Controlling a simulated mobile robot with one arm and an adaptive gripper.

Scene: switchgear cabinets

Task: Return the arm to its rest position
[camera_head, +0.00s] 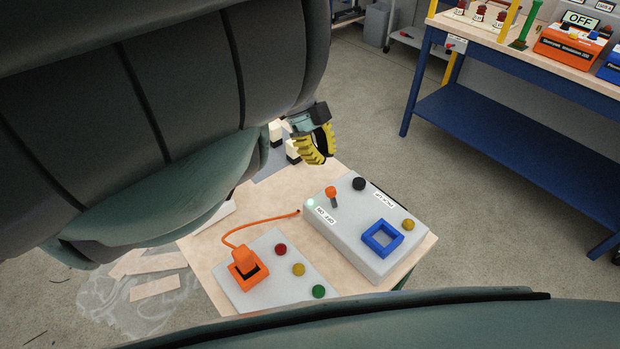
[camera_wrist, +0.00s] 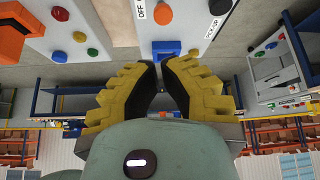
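My arm fills the upper left of the head view, with its large dark and grey-green links close to the camera. My gripper (camera_head: 326,158) hangs above the far edge of the small table, apart from the control boxes. In the wrist view, the yellow ribbed fingers of my gripper (camera_wrist: 161,68) converge until their tips lie close together. No object shows between them. A grey control box (camera_head: 345,238) with a blue square frame (camera_head: 382,239), a small orange-topped lever (camera_head: 331,193) and a black knob stands below and to the right of the gripper.
A second grey panel (camera_head: 262,297) carries an orange socket (camera_head: 247,268) with a cable and red, yellow and green buttons. Both sit on a light wooden tabletop (camera_head: 205,257). A blue workbench (camera_head: 510,120) stands at the upper right. Open floor lies between it and the table.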

